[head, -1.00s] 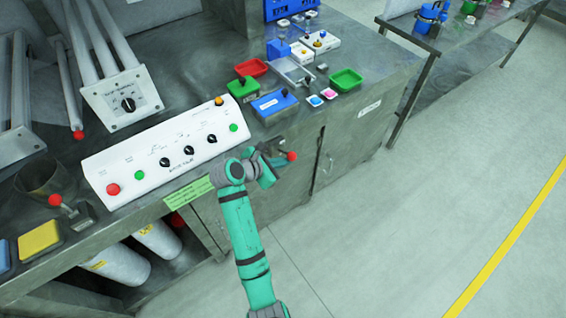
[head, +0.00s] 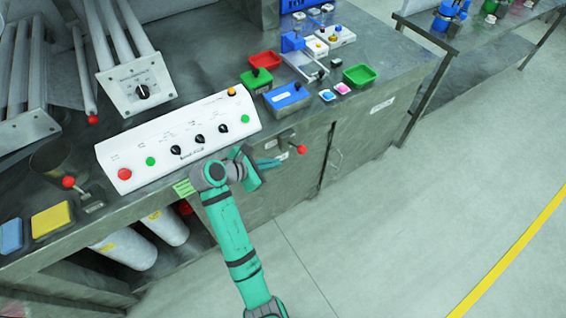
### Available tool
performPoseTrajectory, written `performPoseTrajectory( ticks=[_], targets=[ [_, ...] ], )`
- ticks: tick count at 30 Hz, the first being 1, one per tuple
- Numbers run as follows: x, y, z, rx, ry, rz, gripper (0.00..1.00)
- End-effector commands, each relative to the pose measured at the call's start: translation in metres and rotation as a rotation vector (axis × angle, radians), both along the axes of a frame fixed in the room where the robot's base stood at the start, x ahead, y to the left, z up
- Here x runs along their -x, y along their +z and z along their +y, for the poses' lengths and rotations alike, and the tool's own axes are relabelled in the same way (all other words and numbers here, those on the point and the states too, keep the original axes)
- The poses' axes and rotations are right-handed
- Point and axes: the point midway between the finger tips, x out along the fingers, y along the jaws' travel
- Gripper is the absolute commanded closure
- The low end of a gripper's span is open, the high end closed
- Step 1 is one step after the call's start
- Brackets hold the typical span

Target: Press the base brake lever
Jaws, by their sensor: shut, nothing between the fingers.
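A lever with a red knob (head: 300,149) sticks out from the front of the cabinet, just below the worktop edge. A second red-knobbed lever (head: 68,182) stands on the worktop at the left, and I cannot read which one is labelled as the base brake. My gripper (head: 277,163) is in front of the cabinet, its teal fingers shut and empty. The fingers point right, just left of and slightly below the cabinet-front knob. They look apart from it, but depth is hard to judge. My wrist hides part of the cabinet front.
A white control panel (head: 135,155) with buttons and dark knobs lies on the worktop behind my arm. Red (head: 264,60), green (head: 359,76) and blue (head: 289,99) trays sit behind the cabinet-front lever. The floor at the right is clear.

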Motion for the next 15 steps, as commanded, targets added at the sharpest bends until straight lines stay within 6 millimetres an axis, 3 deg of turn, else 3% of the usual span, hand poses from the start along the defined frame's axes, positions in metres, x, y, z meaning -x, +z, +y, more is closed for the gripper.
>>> performPoseTrajectory(
  ticks=[6,15],
  targets=[
    [0.0054,0.0092,0.0121,-0.001,0.002,0.0,1.0],
    [0.0058,0.0099,0.0117,-0.001,0.0,0.0,1.0]
  ],
)
